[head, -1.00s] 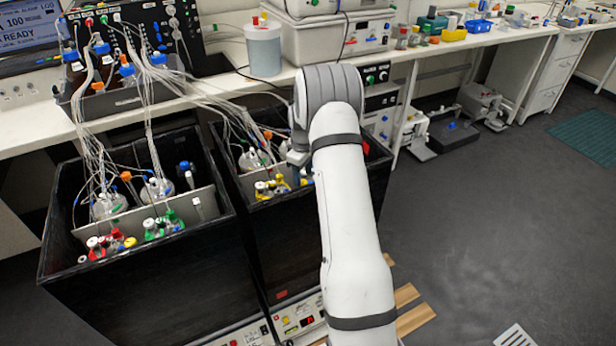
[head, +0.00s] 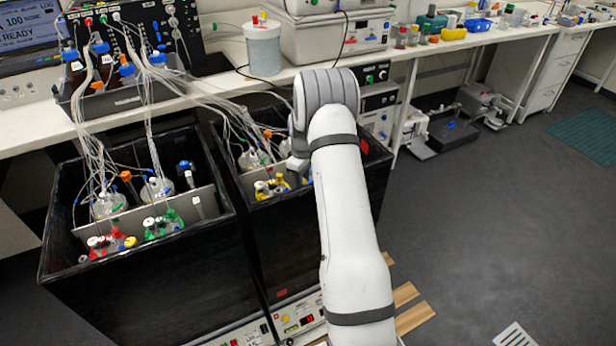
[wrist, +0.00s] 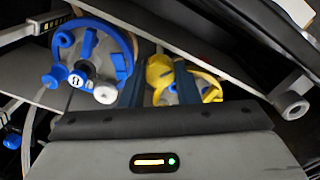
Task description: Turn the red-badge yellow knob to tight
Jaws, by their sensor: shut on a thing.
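A yellow knob (wrist: 159,70) sits between the two dark blue fingers of my gripper (wrist: 158,88) in the wrist view. My gripper is shut on it, and the fingers partly hide it. Yellow fittings (wrist: 210,84) show just right of the fingers. In the head view, yellow-capped fittings (head: 263,190) stand inside the right black box (head: 262,222), below my wrist. My arm hides part of that box. I cannot make out a red badge on the held knob, nor a tightness mark. A small red label (head: 281,294) is on the right box's front.
A blue-topped vessel (wrist: 93,58) stands close left of my gripper in the wrist view. The left black box (head: 130,275) holds red and green fittings, with tubes rising to the bench.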

